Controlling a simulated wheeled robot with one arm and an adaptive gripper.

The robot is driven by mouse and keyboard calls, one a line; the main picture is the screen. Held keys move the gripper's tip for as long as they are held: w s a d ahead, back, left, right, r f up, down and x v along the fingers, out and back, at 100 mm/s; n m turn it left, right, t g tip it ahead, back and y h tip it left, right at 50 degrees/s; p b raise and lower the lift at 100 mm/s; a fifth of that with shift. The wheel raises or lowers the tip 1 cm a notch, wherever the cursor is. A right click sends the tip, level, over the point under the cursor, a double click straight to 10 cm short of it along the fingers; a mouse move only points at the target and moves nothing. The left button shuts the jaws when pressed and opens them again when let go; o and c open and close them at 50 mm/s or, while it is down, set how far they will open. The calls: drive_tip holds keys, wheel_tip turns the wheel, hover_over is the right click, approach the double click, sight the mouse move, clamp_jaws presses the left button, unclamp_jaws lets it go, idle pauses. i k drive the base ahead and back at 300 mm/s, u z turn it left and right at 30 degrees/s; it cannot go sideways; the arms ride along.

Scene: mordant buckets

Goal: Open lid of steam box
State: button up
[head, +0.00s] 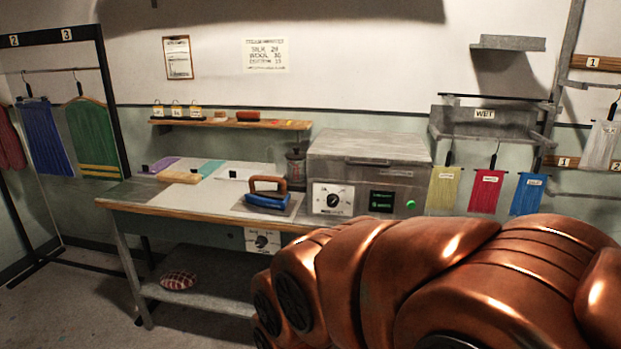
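The steam box (368,172) is a grey metal box at the right end of the work table. Its front has a white dial panel (333,199), a small dark display (382,200) and a green button (410,203). Its lid (370,146) is flat on top and looks closed, with a handle strip along the front edge. My copper-coloured arm fills the lower right of the view, in front of the table's right end. My gripper is not in view.
The table (140,207) holds a blue iron (267,195) left of the box. A shelf (232,124) is on the wall behind. Coloured cloths hang right of the box beneath a grey "WET" bin (485,127). Garments hang on a rack at left. Floor at lower left is clear.

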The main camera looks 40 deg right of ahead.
sight(357, 147)
drive_tip(key=z, duration=0.8)
drive_tip(key=k, duration=0.1)
drive_tip(key=u, duration=0.55)
drive_tip(key=i, duration=1.4)
drive_tip(key=z, duration=1)
drive_tip(key=i, duration=0.25)
drive_tip(key=z, duration=0.15)
